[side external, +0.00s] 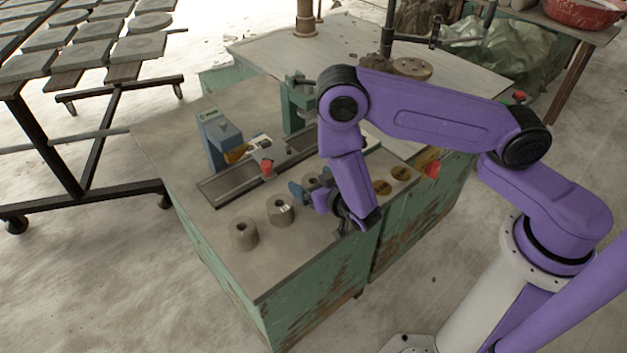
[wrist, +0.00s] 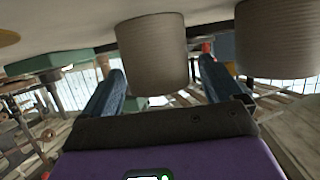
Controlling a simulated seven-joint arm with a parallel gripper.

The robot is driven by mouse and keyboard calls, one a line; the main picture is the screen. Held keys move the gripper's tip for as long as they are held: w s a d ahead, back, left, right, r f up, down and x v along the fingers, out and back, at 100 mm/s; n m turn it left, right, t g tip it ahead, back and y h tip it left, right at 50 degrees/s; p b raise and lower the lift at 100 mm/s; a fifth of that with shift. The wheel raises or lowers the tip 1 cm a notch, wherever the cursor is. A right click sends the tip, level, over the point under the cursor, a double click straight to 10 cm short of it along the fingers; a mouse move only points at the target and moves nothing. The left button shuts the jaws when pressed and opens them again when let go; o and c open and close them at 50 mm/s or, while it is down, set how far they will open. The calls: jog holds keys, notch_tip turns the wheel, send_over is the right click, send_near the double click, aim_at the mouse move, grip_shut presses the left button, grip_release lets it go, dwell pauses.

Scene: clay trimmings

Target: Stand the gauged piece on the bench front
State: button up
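Several grey, round clay pieces with a hole in the top stand near the bench front. In the side view, one (side external: 243,234) is nearest the left corner. A second (side external: 280,211) beside it shows a small pale mark. A third (side external: 309,182) is mostly hidden by my gripper (side external: 312,195). In the wrist view, my gripper (wrist: 160,88) is open, its blue fingers on either side of a clay piece (wrist: 152,52), with a gap at the right finger. Another clay piece (wrist: 277,38) shows to the right. I cannot tell which piece is the gauged one.
Behind the pieces are a blue device (side external: 213,138), a long grey tray (side external: 222,184) with a red knob (side external: 267,168), and a green stand (side external: 297,100). The bench's front left top (side external: 265,275) is bare.

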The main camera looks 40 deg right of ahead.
jog(key=shift+s+r, duration=0.15)
jog(key=shift+r, duration=0.05)
jog(key=shift+g, duration=0.5)
jog(key=v, duration=0.4)
jog(key=f+v, duration=0.1)
jog(key=v, duration=0.6)
jog(key=shift+s+a+f, duration=0.25)
jog(key=shift+s+a, duration=0.1)
jog(key=shift+s, duration=0.3)
jog(key=s+a+r+n+g+y, duration=0.5)
jog(key=s+a+g+y, duration=0.1)
jog(key=s+g, duration=0.5)
jog(key=s+d+r+n+h, duration=0.1)
jog(key=s+d+r+n, duration=0.2)
jog(key=d+r, duration=0.3)
jog(key=s+d+r+n+g+h, duration=0.1)
jog(key=s+d+r+n, duration=0.3)
jog(key=d, duration=0.6)
notch_tip(320, 180, up, 3)
jog(key=shift+f+n+g+h, duration=0.1)
jog(key=shift+n+g+h, duration=0.2)
jog(key=shift+n+h, duration=0.65)
